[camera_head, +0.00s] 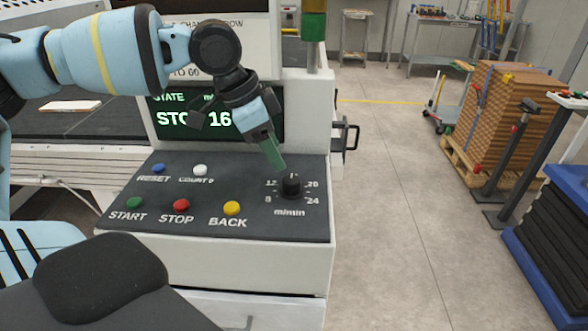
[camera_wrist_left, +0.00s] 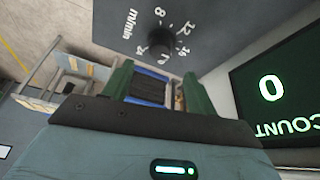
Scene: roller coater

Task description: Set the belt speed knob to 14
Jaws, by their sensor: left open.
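The belt speed knob (camera_head: 291,185) is a black round knob on the sloped dark panel, with a dial marked from 8 to 24 and "m/min" below it. It also shows in the left wrist view (camera_wrist_left: 160,43), beyond the fingers. My left gripper (camera_head: 274,158) has green fingers pointing down, just above and behind the knob. It is open and empty, and the fingers appear apart from the knob. The knob's pointer is too small to read. My right gripper is not in view.
The panel (camera_head: 255,229) also has START, STOP, BACK, RESET and COUNT 0 buttons left of the knob. A black handle (camera_head: 346,136) sticks out at the machine's right side. Stacked cardboard on a pallet (camera_head: 505,118) stands farther right. The floor between is clear.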

